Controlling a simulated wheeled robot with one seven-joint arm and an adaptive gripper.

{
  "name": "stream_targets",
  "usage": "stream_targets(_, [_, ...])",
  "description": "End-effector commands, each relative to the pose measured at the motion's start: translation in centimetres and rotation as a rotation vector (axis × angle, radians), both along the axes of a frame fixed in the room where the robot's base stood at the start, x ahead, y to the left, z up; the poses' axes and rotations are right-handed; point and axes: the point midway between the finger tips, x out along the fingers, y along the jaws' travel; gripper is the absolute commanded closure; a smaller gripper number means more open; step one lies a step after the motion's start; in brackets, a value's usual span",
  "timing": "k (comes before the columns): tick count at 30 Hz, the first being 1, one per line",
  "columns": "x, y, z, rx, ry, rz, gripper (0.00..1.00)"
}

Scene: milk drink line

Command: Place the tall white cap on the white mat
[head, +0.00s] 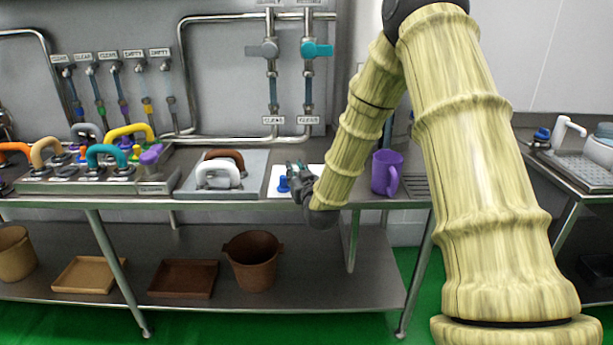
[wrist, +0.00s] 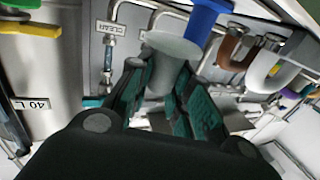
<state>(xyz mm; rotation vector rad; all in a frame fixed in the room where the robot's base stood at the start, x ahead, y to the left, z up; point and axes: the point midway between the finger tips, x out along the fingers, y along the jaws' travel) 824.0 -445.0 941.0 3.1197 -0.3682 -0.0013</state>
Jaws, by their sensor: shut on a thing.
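A pale grey-white tapered cap (wrist: 172,48) sits between the two fingers of my gripper (wrist: 160,78) in the wrist view, and the fingers are shut on it. In the head view, my gripper (head: 297,170) is at the white mat (head: 274,174) on the steel table, over its right part. The held cap cannot be made out in the head view. A blue cap (head: 283,185) stands on the mat just left of my gripper. It also shows in the wrist view (wrist: 207,18), close beside the held cap. My gripper hides part of the mat.
Left of the mat is a grey tray (head: 254,181) with a brown and a white handled piece. A rack with colored handles (head: 95,186) is at the far left. Pipes run along the wall.

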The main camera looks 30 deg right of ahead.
Motion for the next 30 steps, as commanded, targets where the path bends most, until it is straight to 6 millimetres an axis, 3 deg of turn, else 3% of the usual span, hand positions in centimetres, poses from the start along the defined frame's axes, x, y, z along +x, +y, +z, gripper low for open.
stream_targets(4, [0.7, -2.4, -0.2, 0.001, 0.0, -0.001, 1.0])
stream_targets(16, [1.5, -5.1, -0.5, 0.0, 0.0, -0.001, 1.0])
stream_targets(24, [1.4, -4.8, -3.7, 0.001, 0.001, 0.001, 1.0])
stream_targets(30, [1.5, -4.8, -4.0, 0.001, -0.001, 0.001, 1.0])
